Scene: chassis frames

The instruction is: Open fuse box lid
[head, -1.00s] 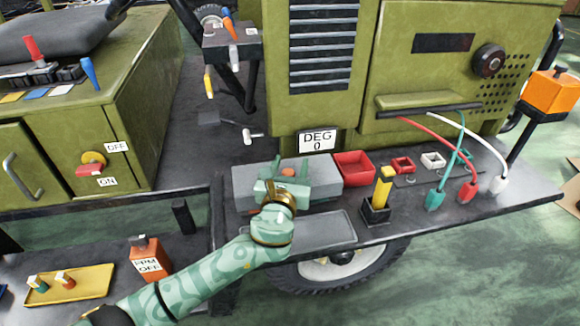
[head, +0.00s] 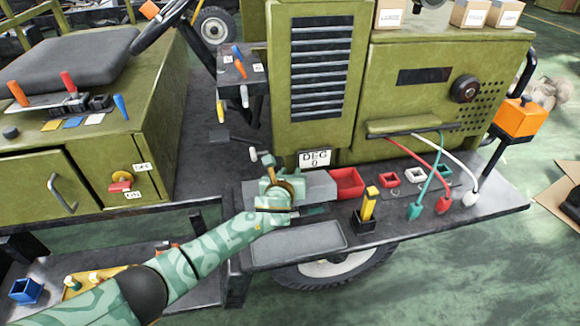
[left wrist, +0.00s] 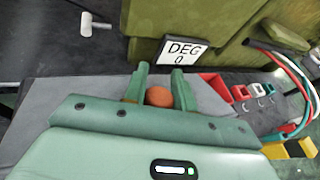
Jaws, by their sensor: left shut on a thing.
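The fuse box is a grey box (head: 319,186) on the dark platform, below the DEG 0 sign. My left gripper (head: 272,178) is over its lid and hides much of it. In the left wrist view the grey lid (left wrist: 60,95) spreads below the gripper (left wrist: 158,84). A round orange knob (left wrist: 158,97) sits between the two green fingers, and the gripper is shut on it. I cannot tell whether the lid is raised at all. My right gripper is not in view.
A red bin (head: 346,183) stands right of the box, and a yellow-handled lever (head: 369,204) is at the front. A shallow grey tray (head: 298,243) lies in front of the box. Red, white and green cables (head: 430,180) are at the right. The DEG 0 sign (head: 314,159) stands behind.

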